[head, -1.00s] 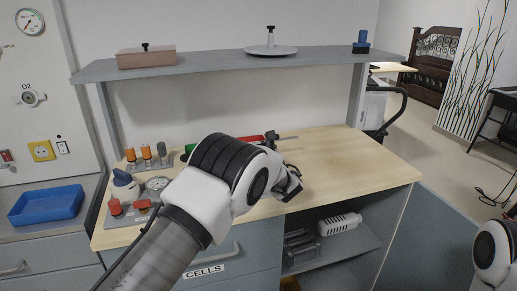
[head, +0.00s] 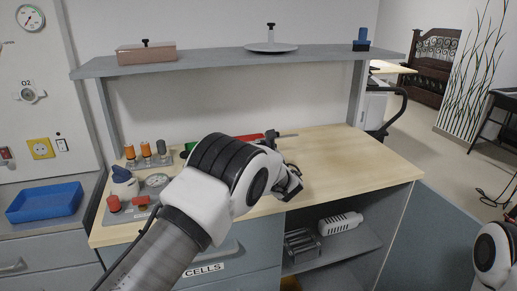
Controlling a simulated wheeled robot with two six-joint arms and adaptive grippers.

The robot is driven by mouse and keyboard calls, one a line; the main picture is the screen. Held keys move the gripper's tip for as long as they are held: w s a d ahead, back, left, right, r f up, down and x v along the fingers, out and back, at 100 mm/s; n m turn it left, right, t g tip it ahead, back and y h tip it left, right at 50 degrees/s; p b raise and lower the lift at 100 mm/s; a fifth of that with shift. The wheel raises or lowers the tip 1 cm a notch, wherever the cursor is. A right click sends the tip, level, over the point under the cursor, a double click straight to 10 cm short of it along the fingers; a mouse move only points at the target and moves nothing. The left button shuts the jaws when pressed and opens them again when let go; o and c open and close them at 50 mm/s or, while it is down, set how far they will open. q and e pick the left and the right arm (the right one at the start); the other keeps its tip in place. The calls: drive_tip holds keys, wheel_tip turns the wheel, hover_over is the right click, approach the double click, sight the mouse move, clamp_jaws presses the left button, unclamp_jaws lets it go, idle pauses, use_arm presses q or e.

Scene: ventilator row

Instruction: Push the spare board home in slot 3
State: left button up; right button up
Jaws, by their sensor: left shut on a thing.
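My left gripper (head: 290,185) is at the front edge of the wooden worktop, above the open cupboard. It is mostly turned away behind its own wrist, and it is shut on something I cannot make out. I cannot identify the spare board or slot 3 in this view; my left arm covers the middle of the worktop. On the cupboard shelf stands a dark slotted unit (head: 302,243), below the gripper and apart from it. My right gripper is out of view; only part of my right arm shows at the lower right.
A grey panel with red knobs and a gauge (head: 157,181) sits left on the worktop (head: 350,160). A red bar (head: 250,137) and a dark tool (head: 272,135) lie behind my arm. A white vented block (head: 340,223) is in the cupboard. The right worktop is clear.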

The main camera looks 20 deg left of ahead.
use_arm(q)
drive_tip(key=shift+s+f, duration=0.1)
drive_tip(key=shift+f, duration=0.55)
drive_tip(key=shift+s+f+b, duration=0.1)
drive_tip(key=shift+f+b, duration=0.15)
drive_tip(key=shift+b, duration=0.05)
drive_tip(key=o, duration=1.2)
drive_tip(key=shift+w+r+p, duration=0.15)
drive_tip(key=shift+r+p, duration=0.3)
drive_tip(key=shift+r, duration=1.45)
drive_tip(key=shift+w+r+p, duration=0.15)
drive_tip(key=shift+r+p, duration=0.3)
drive_tip(key=shift+r, duration=1.45)
